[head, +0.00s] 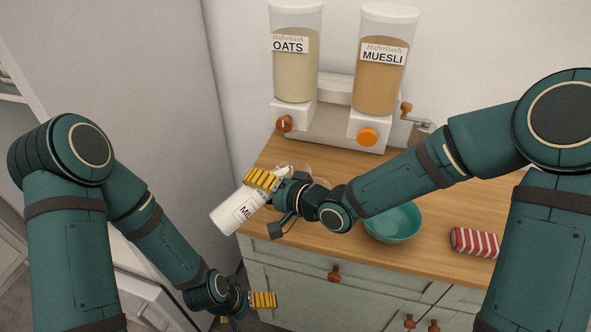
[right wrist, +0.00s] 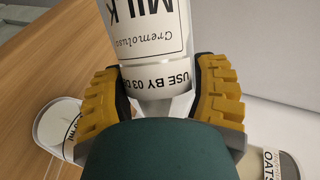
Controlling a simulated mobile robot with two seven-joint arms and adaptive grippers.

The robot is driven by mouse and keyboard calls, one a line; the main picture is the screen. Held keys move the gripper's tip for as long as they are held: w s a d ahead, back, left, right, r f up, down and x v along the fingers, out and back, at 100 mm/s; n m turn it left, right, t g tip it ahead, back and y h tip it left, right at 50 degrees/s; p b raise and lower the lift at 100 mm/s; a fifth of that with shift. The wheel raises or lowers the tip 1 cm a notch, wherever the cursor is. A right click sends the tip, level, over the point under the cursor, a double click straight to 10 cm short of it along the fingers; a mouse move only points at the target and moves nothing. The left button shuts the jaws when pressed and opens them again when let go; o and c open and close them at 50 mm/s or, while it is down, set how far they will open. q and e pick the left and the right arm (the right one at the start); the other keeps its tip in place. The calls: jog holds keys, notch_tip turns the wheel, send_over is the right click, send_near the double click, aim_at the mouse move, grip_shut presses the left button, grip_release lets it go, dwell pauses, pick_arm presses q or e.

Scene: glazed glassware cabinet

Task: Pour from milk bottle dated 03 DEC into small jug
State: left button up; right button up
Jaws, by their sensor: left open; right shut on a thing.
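The white milk bottle (head: 240,211) is held by my right gripper (head: 264,181), which is shut on it above the counter's left end. The bottle leans over, its wide end towards the lower left. In the right wrist view the bottle (right wrist: 153,48) shows "MILK" and a band reading "USE BY 03 D", the rest cut off. A clear vessel (head: 318,181) shows partly behind my right gripper; I cannot tell whether it is the small jug. A pale container with white inside (right wrist: 58,125) shows in the right wrist view, partly hidden. My left gripper (head: 243,308) is open and empty, low beside the cabinet.
A teal bowl (head: 392,224) stands on the wooden counter, with a red-and-white striped packet (head: 474,242) at its right. The oats dispenser (head: 296,70) and muesli dispenser (head: 381,80) stand at the back. A grey wall panel (head: 120,60) borders the left side.

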pick_arm(q)
jog(key=shift+w+r+p, duration=0.15)
jog(key=shift+r+p, duration=0.2)
jog(key=shift+r, duration=0.05)
pick_arm(e)
jog(key=shift+r, duration=0.2)
pick_arm(q)
jog(key=shift+w+a+r+p, duration=0.1)
jog(key=shift+w+r+p, duration=0.15)
jog(key=shift+r+p, duration=0.45)
jog(key=shift+w+r+p, duration=0.2)
jog(key=shift+r+p, duration=0.5)
pick_arm(e)
jog(key=shift+w+d+r+m+y, duration=0.25)
jog(key=shift+d+r+m+y, duration=0.1)
jog(key=shift+r+m, duration=0.25)
pick_arm(q)
jog(key=shift+w+r+t+p, duration=0.2)
jog(key=shift+r+t+p, duration=0.1)
jog(key=shift+r+p, duration=0.3)
pick_arm(e)
jog(key=shift+r+m+y, duration=0.2)
jog(key=shift+m+y, duration=0.05)
jog(key=shift+m, duration=0.05)
dwell(0.6)
